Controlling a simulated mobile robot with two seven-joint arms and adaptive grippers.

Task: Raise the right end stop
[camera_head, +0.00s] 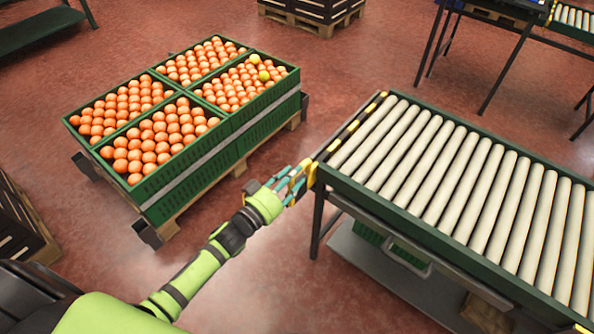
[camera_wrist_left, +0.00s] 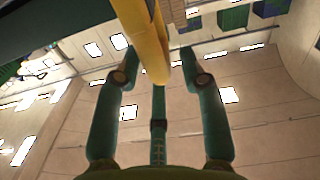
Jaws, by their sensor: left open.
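The end stop (camera_head: 352,127), a yellow-and-black striped bar, lies along the left end of the roller conveyor (camera_head: 460,180), low beside the first roller. A yellow handle (camera_head: 311,175) is at its near corner. My left gripper (camera_head: 297,181) is at this handle, its teal fingers pointing toward the conveyor. In the left wrist view the yellow bar of the handle (camera_wrist_left: 147,38) runs down between the two open fingertips (camera_wrist_left: 160,62). Whether a finger touches it I cannot tell. My right gripper is not in view.
Green crates of oranges (camera_head: 190,178) stand on a pallet left of the conveyor, two yellow-green fruits on top at the far right. Under the rollers is a grey shelf (camera_head: 375,270) with a green crate. Another conveyor (camera_head: 500,30) is at the back. Red floor between is clear.

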